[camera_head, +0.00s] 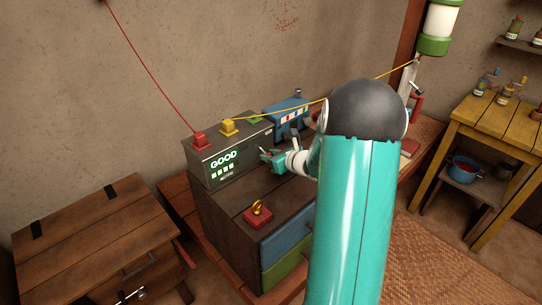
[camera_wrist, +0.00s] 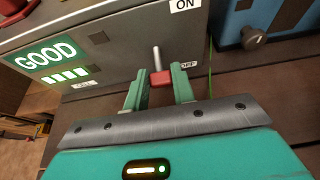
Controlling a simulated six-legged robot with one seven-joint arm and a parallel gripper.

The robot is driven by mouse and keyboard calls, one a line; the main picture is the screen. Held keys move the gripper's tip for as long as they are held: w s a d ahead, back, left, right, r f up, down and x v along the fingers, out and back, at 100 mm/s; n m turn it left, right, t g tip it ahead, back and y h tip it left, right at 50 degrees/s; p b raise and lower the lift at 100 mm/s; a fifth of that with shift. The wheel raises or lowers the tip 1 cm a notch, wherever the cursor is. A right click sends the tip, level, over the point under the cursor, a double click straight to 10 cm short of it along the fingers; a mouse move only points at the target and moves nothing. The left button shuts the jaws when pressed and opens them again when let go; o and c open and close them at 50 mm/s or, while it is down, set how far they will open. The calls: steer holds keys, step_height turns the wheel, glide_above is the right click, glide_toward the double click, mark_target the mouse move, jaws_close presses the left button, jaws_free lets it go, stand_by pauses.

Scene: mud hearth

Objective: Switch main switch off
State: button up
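The grey meter box (camera_head: 235,140) stands on the dark cabinet, with a lit green GOOD display (camera_head: 224,161). In the wrist view its front panel (camera_wrist: 125,40) carries the main switch, a metal lever with a red tip (camera_wrist: 160,77). ON is printed above the lever and OFF, partly hidden, below to the right. The lever's red tip sits low, near the OFF height. My gripper (camera_wrist: 158,82) is at the panel with its two teal fingers apart, one on each side of the red tip. I cannot tell whether they touch it. In the head view my gripper (camera_head: 271,158) is partly hidden by my arm.
A blue box (camera_head: 286,112) with a knob stands right of the meter box. A red block with a yellow ring (camera_head: 257,214) lies on the cabinet top. A wooden chest (camera_head: 95,238) is at left and a yellow table (camera_head: 491,126) at right. Wires run above.

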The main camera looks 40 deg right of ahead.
steer(key=shift+f+t, duration=0.45)
steer(key=shift+t, duration=0.45)
steer(key=o, duration=1)
steer(key=v, duration=1.3)
steer(key=shift+s+d+r, duration=0.15)
steer(key=shift+s+d, duration=0.05)
steer(key=shift+s, duration=0.15)
